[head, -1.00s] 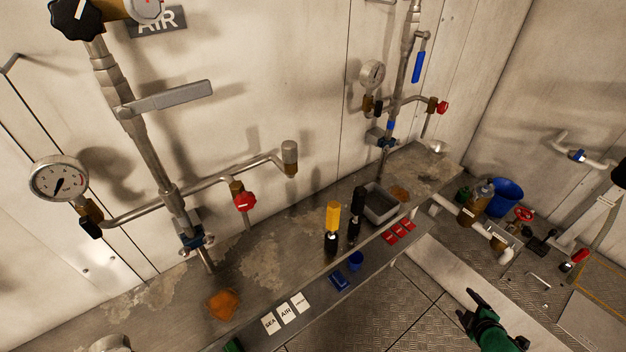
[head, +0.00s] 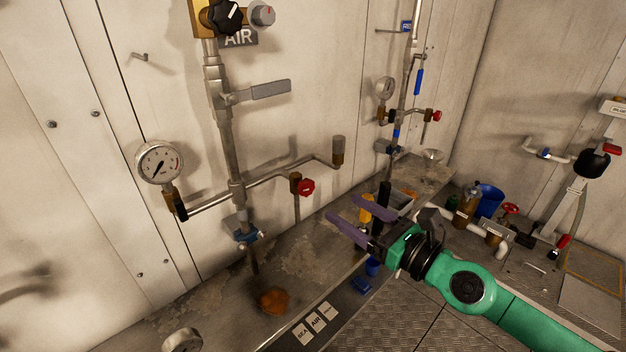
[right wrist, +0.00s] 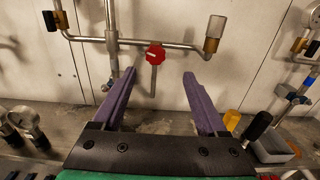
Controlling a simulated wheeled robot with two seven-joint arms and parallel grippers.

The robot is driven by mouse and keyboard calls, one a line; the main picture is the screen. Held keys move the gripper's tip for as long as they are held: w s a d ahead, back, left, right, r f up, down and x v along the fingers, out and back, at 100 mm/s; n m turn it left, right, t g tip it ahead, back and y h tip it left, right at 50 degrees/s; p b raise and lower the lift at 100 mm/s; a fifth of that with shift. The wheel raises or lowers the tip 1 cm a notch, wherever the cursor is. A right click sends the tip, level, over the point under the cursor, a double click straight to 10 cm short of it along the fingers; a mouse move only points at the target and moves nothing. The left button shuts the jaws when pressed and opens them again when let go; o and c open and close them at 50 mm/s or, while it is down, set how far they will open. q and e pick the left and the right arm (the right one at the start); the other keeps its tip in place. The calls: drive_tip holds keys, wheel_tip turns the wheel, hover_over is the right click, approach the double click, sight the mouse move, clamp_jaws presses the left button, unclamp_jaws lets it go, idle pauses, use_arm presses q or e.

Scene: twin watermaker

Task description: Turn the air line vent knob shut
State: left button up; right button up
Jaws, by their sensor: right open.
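The AIR sign (head: 238,38) hangs on the wall above the left pipe line. The red vent knob (head: 306,187) sits on a short brass valve on this line's side branch, over a thin downward pipe. My right gripper (head: 343,208) is open and empty, its two purple fingers reaching toward the wall, to the right of and below the knob. In the right wrist view the red knob (right wrist: 155,54) shows beyond the fingertips, between the fingers' lines and nearer the left one. The fingers look apart from it. My left gripper is out of view.
A pressure gauge (head: 160,162) and a grey lever handle (head: 257,92) are on the same line. Behind my fingers on the bench stand a yellow-handled tool (head: 366,208) and a grey bin (head: 400,201). A second line with a red knob (head: 437,116) is farther right.

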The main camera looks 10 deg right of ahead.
sight(309, 188)
drive_tip(key=w+a+p, duration=0.1)
drive_tip(key=p, duration=0.1)
drive_tip(key=w+a+r+p, duration=0.1)
drive_tip(key=w+a, duration=0.1)
drive_tip(key=shift+w+a+r+p, duration=0.2)
drive_tip(key=shift+w+a+p, duration=0.1)
drive_tip(key=shift+p, duration=0.1)
drive_tip(key=x, duration=0.2)
drive_tip(key=f+x, duration=0.1)
drive_tip(key=x, duration=0.1)
drive_tip(key=shift+w+a+p, duration=0.1)
drive_tip(key=shift+w+p, duration=0.3)
drive_tip(key=shift+w+a+f, duration=0.1)
drive_tip(key=shift+a+f, duration=0.05)
drive_tip(key=shift+a, duration=0.1)
drive_tip(key=shift+d, duration=0.1)
clamp_jaws()
